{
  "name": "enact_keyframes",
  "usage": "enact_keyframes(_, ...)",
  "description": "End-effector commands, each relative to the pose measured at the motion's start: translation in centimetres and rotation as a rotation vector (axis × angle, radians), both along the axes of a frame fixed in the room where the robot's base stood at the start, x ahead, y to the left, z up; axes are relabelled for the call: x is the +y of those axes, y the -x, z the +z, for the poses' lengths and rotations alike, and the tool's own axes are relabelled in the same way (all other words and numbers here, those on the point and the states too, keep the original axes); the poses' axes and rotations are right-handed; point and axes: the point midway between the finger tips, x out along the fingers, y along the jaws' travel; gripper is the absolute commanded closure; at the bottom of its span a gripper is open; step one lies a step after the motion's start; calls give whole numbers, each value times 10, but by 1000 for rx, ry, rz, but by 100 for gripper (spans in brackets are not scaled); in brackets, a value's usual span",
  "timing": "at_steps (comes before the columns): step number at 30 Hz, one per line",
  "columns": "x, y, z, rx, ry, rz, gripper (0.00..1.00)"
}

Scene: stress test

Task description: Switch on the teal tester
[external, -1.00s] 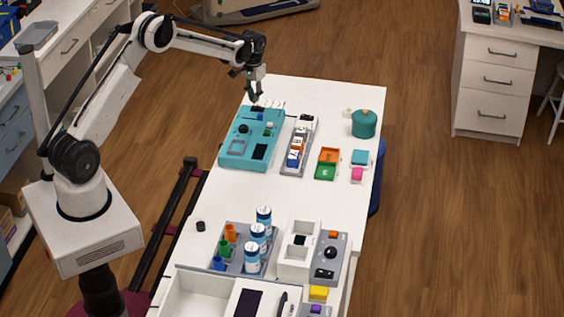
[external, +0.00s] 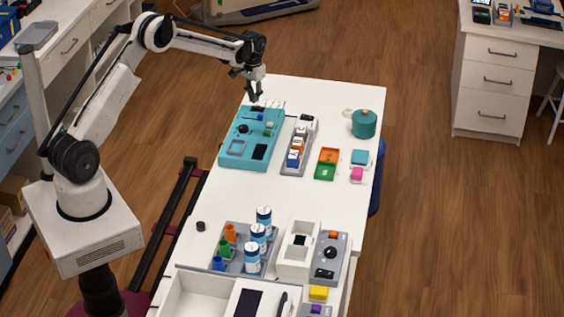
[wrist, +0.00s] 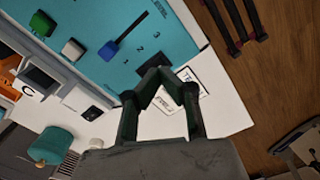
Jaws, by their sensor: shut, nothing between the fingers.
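The teal tester (external: 236,159) lies at the far left end of the white table. My gripper (external: 255,98) is above the tester's far edge, pointing down. Its fingertips (wrist: 158,72) are together and empty; I cannot tell whether they touch the tester.
A grey rack of small blocks (external: 296,150) stands right of the tester. Orange and green trays (external: 326,172) and a teal round pot (external: 364,124) are farther right. White labels (wrist: 185,95) lie by the tester's far edge. The table's middle is mostly clear.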

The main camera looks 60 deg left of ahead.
Motion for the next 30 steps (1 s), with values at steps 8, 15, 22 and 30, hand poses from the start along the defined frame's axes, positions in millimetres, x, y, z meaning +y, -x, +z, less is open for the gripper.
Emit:
enact_keyframes(8,0,0,0,0,0,0,100)
enact_keyframes(15,0,0,-1,0,0,0,100)
enact_keyframes(22,0,0,-4,0,0,0,100)
enact_keyframes(30,0,0,-8,0,0,0,100)
